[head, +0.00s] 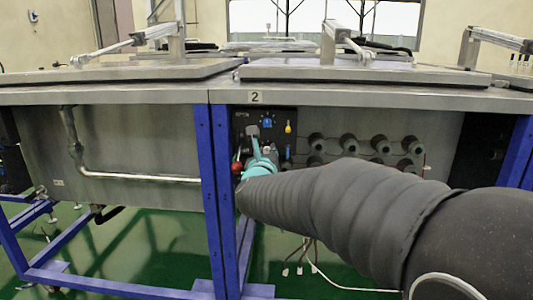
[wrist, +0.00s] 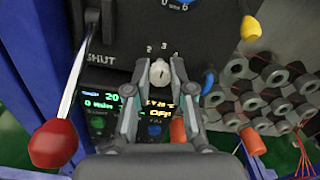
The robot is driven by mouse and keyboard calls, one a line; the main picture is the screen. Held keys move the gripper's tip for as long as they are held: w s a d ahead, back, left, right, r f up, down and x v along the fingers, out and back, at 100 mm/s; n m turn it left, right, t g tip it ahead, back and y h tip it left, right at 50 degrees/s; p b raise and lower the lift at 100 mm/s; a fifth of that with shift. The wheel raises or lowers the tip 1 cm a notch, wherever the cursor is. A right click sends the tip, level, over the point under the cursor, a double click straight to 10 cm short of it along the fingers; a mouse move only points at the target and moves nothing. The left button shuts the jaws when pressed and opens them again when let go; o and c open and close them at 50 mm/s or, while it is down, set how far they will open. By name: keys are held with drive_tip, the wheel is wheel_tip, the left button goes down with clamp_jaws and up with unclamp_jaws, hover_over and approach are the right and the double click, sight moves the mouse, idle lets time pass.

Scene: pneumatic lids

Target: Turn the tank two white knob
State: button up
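The white knob (wrist: 160,71) shows in the wrist view on a black control panel (wrist: 128,45), below the printed numbers 2, 3 and 4. My gripper (wrist: 158,72) has one finger on each side of the knob, with its tips level with it. The fingers are apart, and a narrow gap seems to show on both sides of the knob. I cannot tell for sure whether either finger touches. In the head view my gripper (head: 263,155) is at the panel (head: 240,118) under the number 2 plate (head: 256,97), and it hides part of the panel.
A lever with a red ball (wrist: 53,143) stands left of my gripper. A yellow knob (wrist: 250,28), a blue knob (wrist: 207,80) and an orange part (wrist: 178,131) are to the right. A lit display (wrist: 100,101) is below. A blue frame post (head: 222,180) is close left.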

clamp_jaws()
drive_tip(key=shift+n, duration=0.4)
drive_tip(key=n+b, duration=0.1)
drive_tip(key=n, duration=0.8)
drive_tip(key=n+p, duration=0.1)
drive_tip(key=n, duration=0.4)
drive_tip(key=shift+r+n, duration=0.1)
drive_tip(key=shift+n, duration=0.2)
drive_tip(key=shift+n+p, duration=0.85)
drive_tip(key=shift+n, duration=1.35)
